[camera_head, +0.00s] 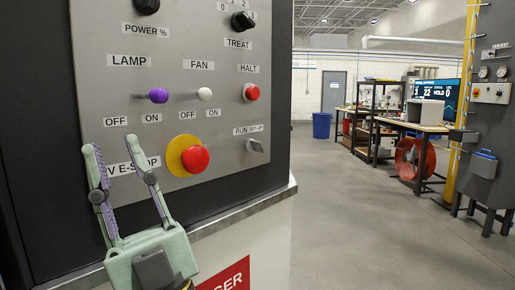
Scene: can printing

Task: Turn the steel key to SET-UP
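The steel key (255,145) sits at the lower right of the grey control panel (190,60), under the label RUN SET-UP (248,130). It is small, and I cannot tell clearly which way it points. My gripper (118,162) is at the lower left, in front of the panel, with its two fingers pointing up and spread apart. It is open and empty. It is to the left of the key and well apart from it. The gripper covers part of a label ending in E-STOP.
A red emergency button (195,158) on a yellow disc stands out between my gripper and the key. Above are a red HALT button (252,92), a white FAN switch (205,94) and a purple LAMP switch (158,96). A metal ledge (240,209) runs below. Open floor lies right.

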